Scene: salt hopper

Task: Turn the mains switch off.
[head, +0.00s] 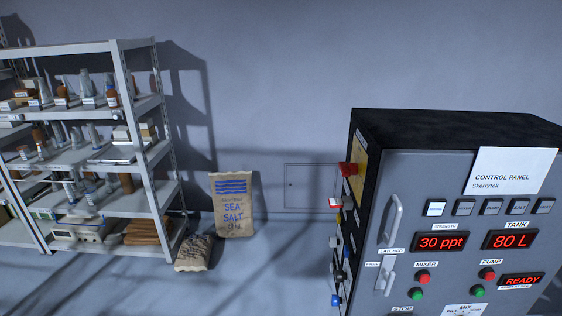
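The grey control panel cabinet (460,140) with a black top stands at the right, labelled "CONTROL PANEL Skerrytek". On its left side a red knob or handle (346,169) sticks out in front of a yellow plate (359,155). It looks like the mains switch, but I see it nearly edge-on and cannot read its label or tell its position. The display (441,243) reads "30 ppt", another display (511,240) reads "80 L", and a third (521,280) reads "READY", all lit red. Neither of my grippers is in view.
Below the red knob, several connectors and fittings (338,277) stick out of the cabinet's left side. A shelf rack (130,88) of bottles and boxes stands at the left. A sea salt sack (233,205) leans against the wall.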

